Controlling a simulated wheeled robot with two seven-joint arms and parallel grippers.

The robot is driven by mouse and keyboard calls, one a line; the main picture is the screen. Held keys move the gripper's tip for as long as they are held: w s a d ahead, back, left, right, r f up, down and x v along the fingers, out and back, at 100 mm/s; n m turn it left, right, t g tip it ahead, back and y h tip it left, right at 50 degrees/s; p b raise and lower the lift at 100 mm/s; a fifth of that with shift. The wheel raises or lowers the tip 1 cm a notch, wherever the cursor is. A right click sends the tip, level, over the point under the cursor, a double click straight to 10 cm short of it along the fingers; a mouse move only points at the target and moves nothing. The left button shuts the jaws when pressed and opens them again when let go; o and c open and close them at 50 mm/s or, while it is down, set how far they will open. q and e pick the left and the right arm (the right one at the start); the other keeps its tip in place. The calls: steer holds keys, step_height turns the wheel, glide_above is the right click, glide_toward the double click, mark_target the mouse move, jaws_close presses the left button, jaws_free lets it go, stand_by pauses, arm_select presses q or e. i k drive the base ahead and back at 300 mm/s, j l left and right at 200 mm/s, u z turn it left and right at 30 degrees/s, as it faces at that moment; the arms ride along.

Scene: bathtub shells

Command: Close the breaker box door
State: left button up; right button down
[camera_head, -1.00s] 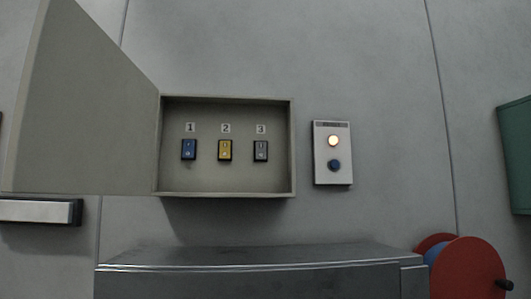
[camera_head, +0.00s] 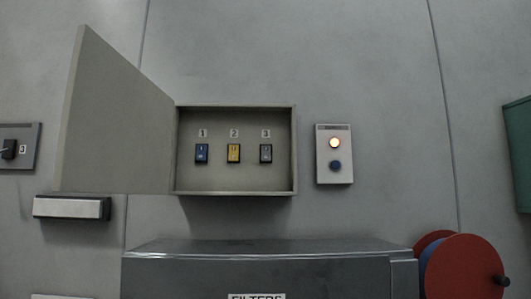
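The grey breaker box (camera_head: 235,179) is fixed to the wall at the centre of the head view. Its door (camera_head: 118,130) is hinged on the box's left side and stands wide open, swung out to the left. Inside are three switches numbered 1 to 3: a blue one (camera_head: 202,153), a yellow one (camera_head: 234,153) and a grey one (camera_head: 266,153). Neither of my grippers shows in the head view.
A metal cabinet labelled FILTERS (camera_head: 275,266) stands below the box. A panel with a lit button and a blue button (camera_head: 333,181) is to the right. A red reel (camera_head: 465,270) is at lower right. A white bar fixture (camera_head: 72,208) is below the door.

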mark_target(115, 136)
steer(key=k+l+u, duration=0.1)
steer(key=j+z, duration=0.1)
steer(key=j, duration=0.4)
steer(key=k+j+z, duration=0.1)
steer(key=j, duration=0.4)
steer(key=j+z, duration=0.1)
steer(key=j, duration=0.4)
steer(key=k+j+z, duration=0.1)
steer(key=j, duration=0.4)
steer(key=k+j+z, duration=0.1)
steer(key=j, duration=0.4)
steer(key=k, duration=0.05)
